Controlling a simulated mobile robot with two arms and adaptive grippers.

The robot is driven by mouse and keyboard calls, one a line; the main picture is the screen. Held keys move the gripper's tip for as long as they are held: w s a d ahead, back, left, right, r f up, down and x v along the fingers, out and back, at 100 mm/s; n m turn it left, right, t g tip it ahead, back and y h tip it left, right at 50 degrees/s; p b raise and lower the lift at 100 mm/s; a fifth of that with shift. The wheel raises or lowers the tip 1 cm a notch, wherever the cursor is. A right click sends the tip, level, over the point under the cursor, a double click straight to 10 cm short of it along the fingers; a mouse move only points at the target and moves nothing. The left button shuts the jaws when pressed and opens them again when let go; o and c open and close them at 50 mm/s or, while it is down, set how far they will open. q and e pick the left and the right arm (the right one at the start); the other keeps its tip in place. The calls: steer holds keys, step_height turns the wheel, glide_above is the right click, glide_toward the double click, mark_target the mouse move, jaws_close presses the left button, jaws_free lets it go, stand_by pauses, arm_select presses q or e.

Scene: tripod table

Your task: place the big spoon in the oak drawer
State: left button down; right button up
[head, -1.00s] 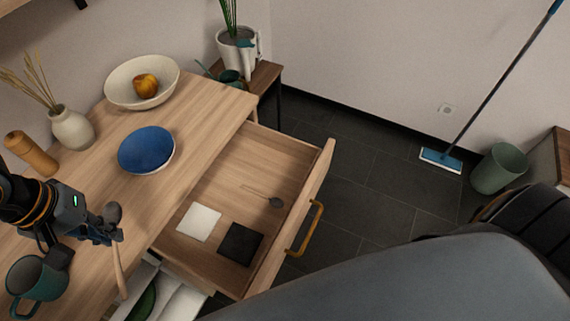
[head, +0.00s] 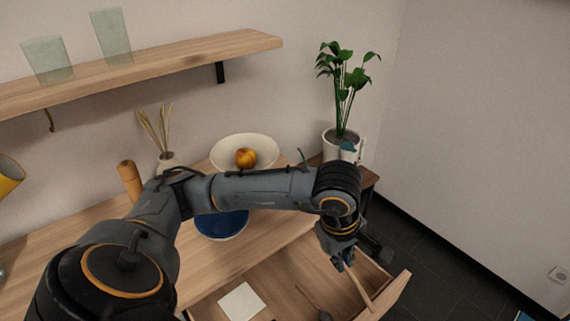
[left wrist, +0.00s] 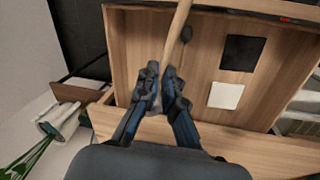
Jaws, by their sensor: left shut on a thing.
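My left gripper (head: 343,262) is shut on the wooden handle of the big spoon (head: 361,287). It is above the far right part of the open oak drawer (head: 284,268), with the handle slanting down to the right. In the left wrist view, the gripper (left wrist: 160,82) has the pale handle (left wrist: 178,32) between its fingers, reaching away over the drawer (left wrist: 212,62). The spoon's bowl is not clear to me. A smaller dark spoon (left wrist: 187,34) seems to lie on the drawer floor beyond the handle. My right gripper is not in view.
The drawer holds a white square (head: 241,301) and a black square (left wrist: 239,52). A blue bowl (head: 222,226), partly behind my arm, and a cream bowl (head: 268,143) with fruit stand on the table. A potted plant (head: 342,140) stands beyond. A shelf (head: 150,70) hangs above.

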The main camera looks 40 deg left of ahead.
arm_select(q)
steer(key=w+a+f+n+y+b, duration=0.1)
steer(key=w+f+n+y+b, duration=0.25)
steer(key=n, duration=1.25)
steer(key=n+g+h, duration=0.3)
steer(key=n+g, duration=0.1)
steer(key=n, duration=1.9)
glide_above(337, 289)
step_height(337, 289, down, 8)
steer(key=shift+y, duration=0.25)
steer(key=f, duration=1)
steer(key=shift+w+b, duration=0.3)
steer(key=shift+w, duration=0.1)
steer(key=shift+f, duration=0.15)
steer(key=c, duration=1.9)
jaws_free()
steer(key=o, duration=0.4)
